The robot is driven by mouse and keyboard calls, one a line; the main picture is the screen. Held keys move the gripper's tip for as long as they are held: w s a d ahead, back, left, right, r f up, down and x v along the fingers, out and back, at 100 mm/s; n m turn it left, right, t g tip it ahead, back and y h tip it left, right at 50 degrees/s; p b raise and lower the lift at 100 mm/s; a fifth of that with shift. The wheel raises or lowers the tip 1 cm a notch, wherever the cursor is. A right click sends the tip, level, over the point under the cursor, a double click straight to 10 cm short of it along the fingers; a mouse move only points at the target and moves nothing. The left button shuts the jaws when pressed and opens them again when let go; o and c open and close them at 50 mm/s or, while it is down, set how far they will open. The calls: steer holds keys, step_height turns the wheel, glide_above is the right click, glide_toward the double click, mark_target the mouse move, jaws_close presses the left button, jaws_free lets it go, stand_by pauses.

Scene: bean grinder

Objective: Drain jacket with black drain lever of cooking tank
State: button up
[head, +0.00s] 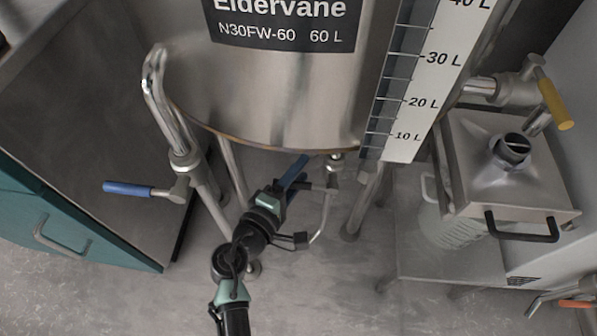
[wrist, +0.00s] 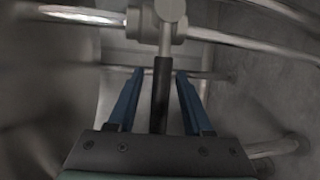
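The steel cooking tank (head: 290,95) stands on legs in the middle of the head view. My gripper (head: 300,168) is under its bottom rim, near the drain fitting (head: 335,165). In the wrist view my gripper (wrist: 158,75) has its two blue fingers apart. The black drain lever (wrist: 161,92) lies between them, with a visible gap on each side. The lever joins a steel valve (wrist: 160,24) on a horizontal pipe just past the fingertips. In the head view the black lever cannot be made out behind my gripper.
A blue-handled valve (head: 128,189) is on the tank's left pipe and a yellow-handled one (head: 553,103) at right. A steel hopper with a black handle (head: 522,232) stands right. A teal cabinet (head: 70,235) is at left. Tank legs (head: 365,200) flank my gripper.

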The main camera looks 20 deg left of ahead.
jaws_close()
stand_by(1.3)
